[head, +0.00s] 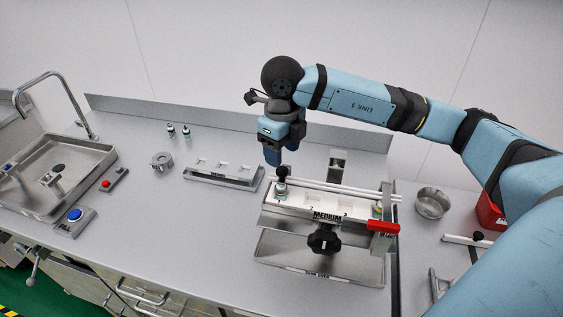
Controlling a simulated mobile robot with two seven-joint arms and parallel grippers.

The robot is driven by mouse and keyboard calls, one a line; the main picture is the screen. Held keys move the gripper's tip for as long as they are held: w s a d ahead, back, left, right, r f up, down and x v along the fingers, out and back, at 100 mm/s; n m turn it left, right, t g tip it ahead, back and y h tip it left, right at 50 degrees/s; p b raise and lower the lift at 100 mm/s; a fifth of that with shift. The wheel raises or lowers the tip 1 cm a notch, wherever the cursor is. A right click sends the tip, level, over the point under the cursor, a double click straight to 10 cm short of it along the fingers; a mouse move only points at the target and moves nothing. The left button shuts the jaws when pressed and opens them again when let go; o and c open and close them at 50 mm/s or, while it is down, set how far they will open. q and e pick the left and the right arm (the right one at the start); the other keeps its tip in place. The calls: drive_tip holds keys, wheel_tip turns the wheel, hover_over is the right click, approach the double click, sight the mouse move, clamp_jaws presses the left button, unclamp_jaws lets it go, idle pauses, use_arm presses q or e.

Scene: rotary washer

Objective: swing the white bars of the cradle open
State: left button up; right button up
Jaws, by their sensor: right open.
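The cradle (300,207) is a white and grey holder labelled "MEDIUM", right of the centre of the bench. It has a black knob (323,240) on its front and a red handle (383,226) at its right end. Its white bars (345,187) run lengthwise along the top, from the left end to the right end post. My right gripper (283,168) points down over the left end of the bars, close to a small vial-like part (281,188). It is open; its fingers are partly hidden, and I cannot tell whether they touch anything. My left gripper is not in view.
A metal tray (275,262) lies under the cradle. A slotted metal rack (220,174) stands left of it, with a round metal part (161,161) and two vials beyond. A steel bowl (432,203) stands to the right. The bench front left of the cradle is clear.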

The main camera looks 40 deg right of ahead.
sight(282, 169)
wheel_tip(282, 169, down, 4)
drive_tip(key=shift+s+r+p, duration=0.1)
drive_tip(key=shift+s+p, duration=0.05)
drive_tip(key=shift+p, duration=0.15)
drive_tip(key=shift+f, duration=0.6)
clamp_jaws()
drive_tip(key=shift+r, duration=0.1)
